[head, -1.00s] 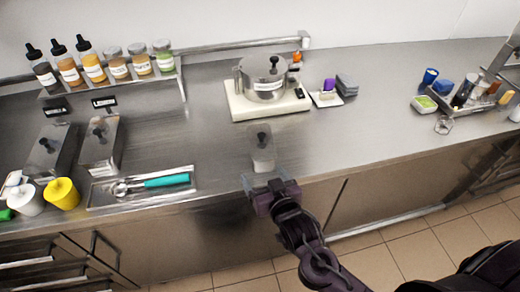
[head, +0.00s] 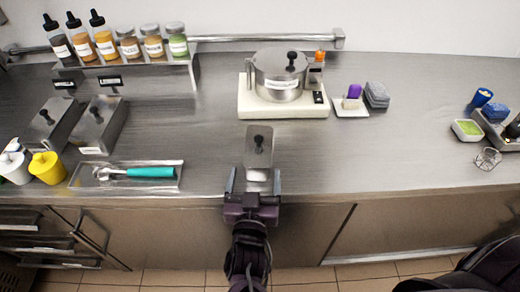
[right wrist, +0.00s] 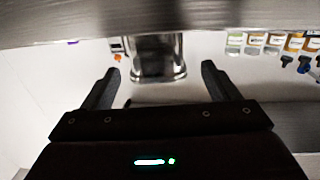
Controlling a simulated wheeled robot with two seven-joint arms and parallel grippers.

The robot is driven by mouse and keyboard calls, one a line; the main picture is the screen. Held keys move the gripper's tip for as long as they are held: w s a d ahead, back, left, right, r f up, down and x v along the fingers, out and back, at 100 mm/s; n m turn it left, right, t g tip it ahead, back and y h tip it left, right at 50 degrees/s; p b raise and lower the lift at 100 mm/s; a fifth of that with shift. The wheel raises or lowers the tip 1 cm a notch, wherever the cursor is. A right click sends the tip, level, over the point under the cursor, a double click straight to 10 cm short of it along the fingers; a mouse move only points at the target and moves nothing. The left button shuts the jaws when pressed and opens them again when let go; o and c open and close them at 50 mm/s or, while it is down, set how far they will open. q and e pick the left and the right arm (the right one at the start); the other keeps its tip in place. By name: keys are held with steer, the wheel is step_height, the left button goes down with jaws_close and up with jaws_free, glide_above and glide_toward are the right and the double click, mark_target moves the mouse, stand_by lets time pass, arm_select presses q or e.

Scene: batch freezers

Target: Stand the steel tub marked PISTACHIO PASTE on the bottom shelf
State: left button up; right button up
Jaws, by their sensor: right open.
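A small steel tub (head: 259,152) with a black knob on its lid stands upright near the counter's front edge. Its near face has a pale label that I cannot read. My right gripper (head: 254,180) is open, with one finger on each side of the tub's near end; I cannot tell whether they touch it. In the right wrist view, a shiny steel vessel (right wrist: 158,60) shows between the open fingers (right wrist: 160,80); I cannot tell which vessel it is. Two more lidded steel tubs (head: 97,127) stand at the left. My left gripper is out of view. No shelf is clearly identifiable as the bottom one.
A steel pot (head: 281,80) sits on a cream scale (head: 262,105) behind the tub. A tray (head: 82,180) holds a teal-handled scoop. Yellow and white pots stand at far left, bottles along the back. Open counter (head: 400,165) lies to the right. Dark racks (head: 30,245) are below left.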

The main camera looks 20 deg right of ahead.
mark_target(258, 161)
steer(key=shift+w+d+r, duration=0.1)
steer(key=shift+w, duration=0.55)
steer(key=shift+w+d+p, duration=0.25)
steer(key=shift+w+p, duration=0.05)
steer(key=shift+p, duration=0.05)
steer(key=w, duration=0.1)
steer(key=w+d, duration=0.1)
steer(key=w+f+p, duration=0.1)
steer(key=shift+w+d, duration=0.25)
steer(key=shift+d, duration=0.15)
steer(key=shift+w+d+f, duration=0.1)
steer(key=shift+w+d, duration=0.05)
steer(key=shift+w, duration=0.3)
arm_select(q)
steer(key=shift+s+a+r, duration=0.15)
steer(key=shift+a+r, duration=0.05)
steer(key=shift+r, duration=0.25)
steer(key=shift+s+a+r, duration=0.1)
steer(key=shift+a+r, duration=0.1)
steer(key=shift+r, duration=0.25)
